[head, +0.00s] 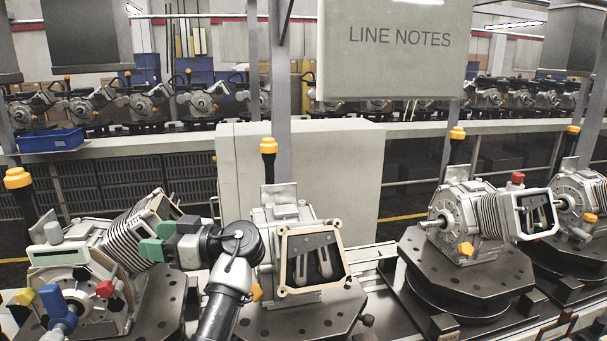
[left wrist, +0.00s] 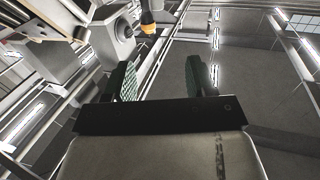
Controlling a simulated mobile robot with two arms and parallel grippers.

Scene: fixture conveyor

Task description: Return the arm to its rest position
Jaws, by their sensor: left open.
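My left gripper (head: 157,240) is in the middle left of the head view, its arm rising from the bottom edge. Its green fingers point left and overlap the ribbed cylinder of the left engine unit (head: 96,236); I cannot tell the gap from this view. In the left wrist view the gripper (left wrist: 160,82) has its two green fingers apart, with nothing held between them. A middle engine unit (head: 312,262) with an open, tan-rimmed port stands just right of my arm, partly hidden by it. My right gripper does not show.
A right engine unit (head: 472,222) sits on a dark round fixture (head: 460,275). A yellow-topped post (head: 269,160) stands behind the middle unit. A grey cabinet (head: 345,170) and a hanging "LINE NOTES" board (head: 395,60) are behind. A blue bin (head: 52,141) rests at far left.

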